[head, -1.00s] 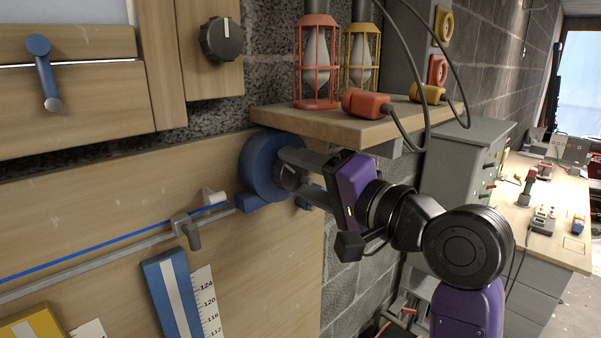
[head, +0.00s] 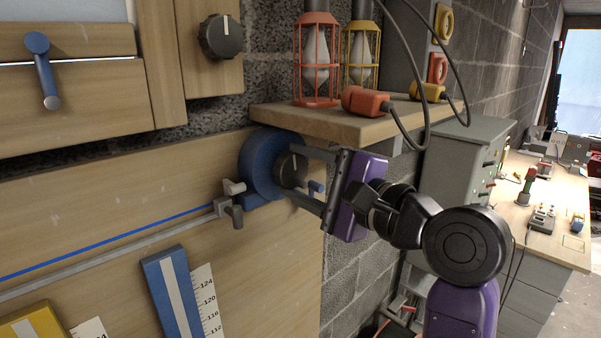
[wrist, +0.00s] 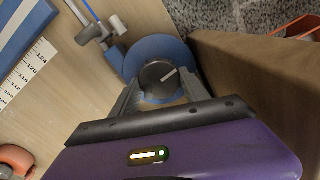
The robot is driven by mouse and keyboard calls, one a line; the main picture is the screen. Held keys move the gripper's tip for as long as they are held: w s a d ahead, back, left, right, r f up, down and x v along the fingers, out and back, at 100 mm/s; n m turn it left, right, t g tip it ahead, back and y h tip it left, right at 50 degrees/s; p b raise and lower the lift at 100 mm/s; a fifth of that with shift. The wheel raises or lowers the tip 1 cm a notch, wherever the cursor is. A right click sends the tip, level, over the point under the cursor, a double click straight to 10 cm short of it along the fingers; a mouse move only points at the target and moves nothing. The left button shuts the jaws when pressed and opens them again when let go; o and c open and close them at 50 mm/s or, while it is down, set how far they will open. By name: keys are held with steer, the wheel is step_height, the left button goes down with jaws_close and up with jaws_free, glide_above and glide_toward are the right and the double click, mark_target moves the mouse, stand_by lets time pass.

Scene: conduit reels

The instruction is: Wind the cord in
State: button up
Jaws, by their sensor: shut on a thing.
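The blue reel (head: 259,168) is mounted on the wooden board below the shelf, with a dark round knob (head: 291,170) at its centre. The knob also shows in the wrist view (wrist: 160,78) with a white pointer line. My gripper (head: 296,174) is shut on the knob, one finger on each side; the wrist view shows the same grip (wrist: 162,88). The blue cord (head: 110,242) runs straight from the left towards the reel. A grey fitting with a pale tab (head: 232,188) sits close to the reel's lower left.
A wooden shelf (head: 330,124) with caged lamps (head: 316,70) and plugs is just above the reel. A blue block (head: 180,292) and a number scale (head: 208,298) lie below the cord. A grey cabinet (head: 445,165) stands to the right.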

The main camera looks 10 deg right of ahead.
steer(key=shift+f, duration=0.2)
stand_by(0.3)
steer(key=o, duration=1.4)
steer(key=shift+c, duration=0.2)
steer(key=shift+r, duration=0.15)
steer(key=b+v, duration=0.2)
steer(key=v, duration=0.6)
steer(key=shift+w, duration=0.1)
